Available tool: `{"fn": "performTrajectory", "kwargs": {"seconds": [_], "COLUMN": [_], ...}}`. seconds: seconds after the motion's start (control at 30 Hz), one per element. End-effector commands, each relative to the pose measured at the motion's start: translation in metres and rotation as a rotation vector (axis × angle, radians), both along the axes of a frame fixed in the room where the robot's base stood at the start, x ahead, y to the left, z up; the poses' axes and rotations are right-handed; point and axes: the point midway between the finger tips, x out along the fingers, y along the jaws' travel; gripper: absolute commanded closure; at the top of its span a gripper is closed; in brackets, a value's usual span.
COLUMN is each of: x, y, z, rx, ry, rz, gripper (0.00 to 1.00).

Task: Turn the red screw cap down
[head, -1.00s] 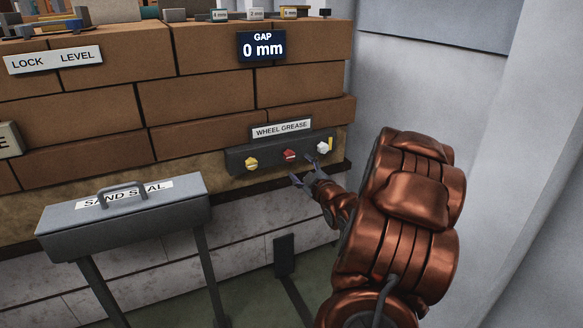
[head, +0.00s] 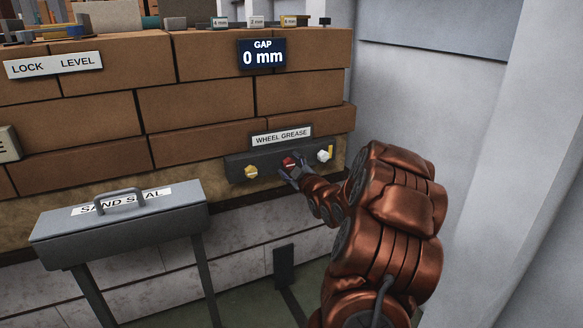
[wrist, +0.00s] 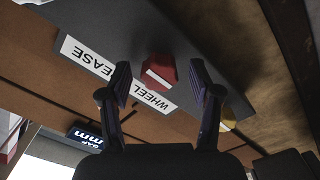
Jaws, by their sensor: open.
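The red screw cap (head: 289,162) sits in the middle of the dark panel under the "WHEEL GREASE" label, between a yellow cap and a white cap. My gripper (head: 292,173) is at the red cap, just below and in front of it in the head view. In the wrist view the red cap (wrist: 160,72) lies between and beyond the tips of my gripper (wrist: 160,78). The fingers are spread apart, with a gap to the cap on both sides. The cap has a pale stripe on it in the wrist view.
The yellow cap (head: 251,172) is left of the red one, and the white cap (head: 323,156) with a yellow mark is right. The "WHEEL GREASE" label (head: 282,137) is just above. A grey "SAND SEAL" box (head: 120,222) stands at left. A pale wall is at right.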

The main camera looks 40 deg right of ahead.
Motion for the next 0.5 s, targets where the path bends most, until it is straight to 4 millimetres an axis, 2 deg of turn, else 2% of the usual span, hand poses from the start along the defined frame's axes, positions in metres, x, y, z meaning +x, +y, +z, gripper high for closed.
{"fn": "performTrajectory", "kwargs": {"seconds": [0.1, 0.5], "x": [-0.0003, -0.0005], "y": [-0.0001, -0.0003], "z": [0.0001, 0.0001], "rx": [0.000, 0.000], "ry": [0.000, -0.001], "rz": [0.000, -0.001], "gripper": [0.37, 0.79]}}
